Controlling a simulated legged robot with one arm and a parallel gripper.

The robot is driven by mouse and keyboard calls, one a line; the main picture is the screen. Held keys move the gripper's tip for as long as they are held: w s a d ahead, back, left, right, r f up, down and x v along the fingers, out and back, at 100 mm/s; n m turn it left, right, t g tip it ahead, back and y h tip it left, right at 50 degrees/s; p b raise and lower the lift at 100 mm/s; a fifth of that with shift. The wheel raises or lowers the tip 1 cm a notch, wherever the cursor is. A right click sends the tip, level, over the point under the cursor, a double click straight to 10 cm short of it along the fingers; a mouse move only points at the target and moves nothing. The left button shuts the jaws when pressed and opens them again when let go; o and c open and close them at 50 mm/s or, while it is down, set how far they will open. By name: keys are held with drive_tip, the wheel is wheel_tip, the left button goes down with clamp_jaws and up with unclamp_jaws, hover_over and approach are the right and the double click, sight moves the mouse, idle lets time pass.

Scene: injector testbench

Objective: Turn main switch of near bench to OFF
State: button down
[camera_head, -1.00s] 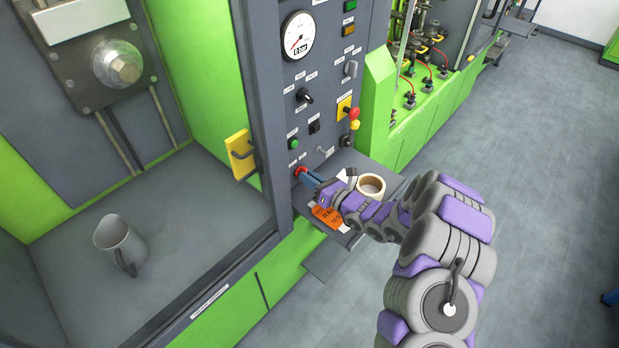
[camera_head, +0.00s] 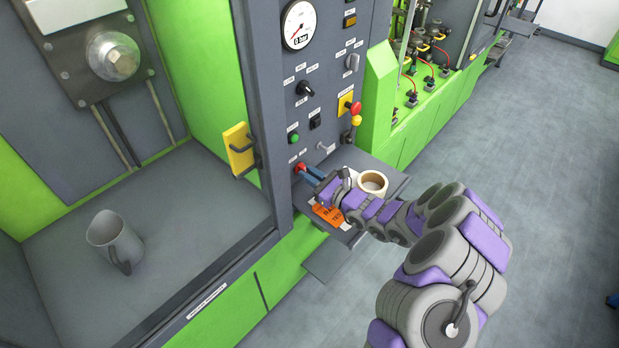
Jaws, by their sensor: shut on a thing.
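The near bench's grey control panel (camera_head: 325,60) stands at the centre, with a gauge, knobs and buttons. A red knob (camera_head: 300,167) sits low on the panel. My gripper (camera_head: 306,172) is shut on this red knob, reaching in from the right; its fingertips partly cover the knob. Higher up is a yellow plate (camera_head: 345,103) with a red part and a yellow part beside it. The labels are too small to read, so I cannot tell which control is marked as main switch or the knob's exact angle.
A shelf below the panel holds a tape roll (camera_head: 372,184) and an orange card (camera_head: 327,213), close under my arm. A yellow door handle (camera_head: 239,150) is left of the panel. A grey jug (camera_head: 115,243) stands inside the bench.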

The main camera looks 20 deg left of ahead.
drive_tip(key=shift+f+n+b, duration=0.1)
drive_tip(key=shift+n+b, duration=0.5)
drive_tip(key=shift+n, duration=0.5)
drive_tip(key=c, duration=1.1)
unclamp_jaws()
drive_tip(key=shift+d, duration=0.15)
drive_tip(key=p+v, duration=0.3)
drive_tip(key=v, duration=1.2)
drive_tip(key=shift+d+p, duration=0.25)
drive_tip(key=shift+p, duration=0.05)
drive_tip(key=shift+v, duration=0.9)
drive_tip(key=shift+s+a, duration=0.1)
